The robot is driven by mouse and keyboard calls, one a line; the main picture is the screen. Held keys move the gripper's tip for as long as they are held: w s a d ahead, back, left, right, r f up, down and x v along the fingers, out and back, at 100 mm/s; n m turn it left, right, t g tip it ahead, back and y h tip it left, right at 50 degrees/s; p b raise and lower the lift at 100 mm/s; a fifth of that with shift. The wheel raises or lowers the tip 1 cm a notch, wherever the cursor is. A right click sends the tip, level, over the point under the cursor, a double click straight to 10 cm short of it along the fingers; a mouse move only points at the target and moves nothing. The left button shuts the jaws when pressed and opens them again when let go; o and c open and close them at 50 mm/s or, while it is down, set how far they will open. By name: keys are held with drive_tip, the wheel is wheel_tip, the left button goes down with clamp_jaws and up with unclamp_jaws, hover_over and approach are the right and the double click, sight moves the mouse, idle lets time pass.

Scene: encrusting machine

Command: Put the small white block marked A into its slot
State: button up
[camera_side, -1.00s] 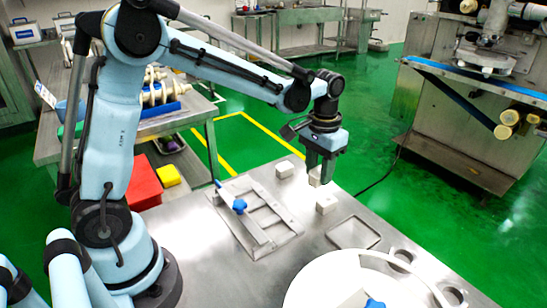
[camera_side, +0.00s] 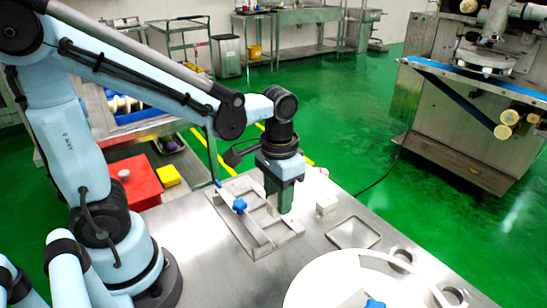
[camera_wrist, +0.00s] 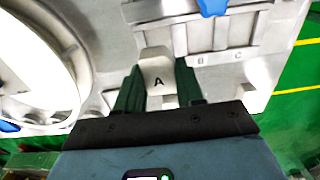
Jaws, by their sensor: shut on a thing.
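The small white block marked A (camera_wrist: 158,72) is between the two dark green fingers of my gripper (camera_wrist: 160,92) in the wrist view, with its letter facing the camera. My gripper (camera_side: 279,207) is shut on it. In the side view the fingers hang over the right part of the metal slot plate (camera_side: 284,241), and they hide the block. The slot plate also shows in the wrist view (camera_wrist: 218,58), with B and C marked beside two of its openings. The block covers the area left of B. I cannot tell whether it touches the plate.
Another white block (camera_side: 326,206) stands right of the plate. A blue knob (camera_side: 240,205) sticks up from the plate's left part. A rectangular recess (camera_side: 354,233) and a large white round bowl (camera_side: 325,275) lie further right and nearer. A light block (camera_wrist: 257,97) shows right of my fingers.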

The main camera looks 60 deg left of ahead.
drive_tip(key=shift+f, duration=2.25)
drive_tip(key=shift+s+f, duration=0.1)
drive_tip(key=shift+f, duration=1.05)
idle(0.3)
drive_tip(key=o, duration=1.5)
drive_tip(key=shift+r, duration=4.05)
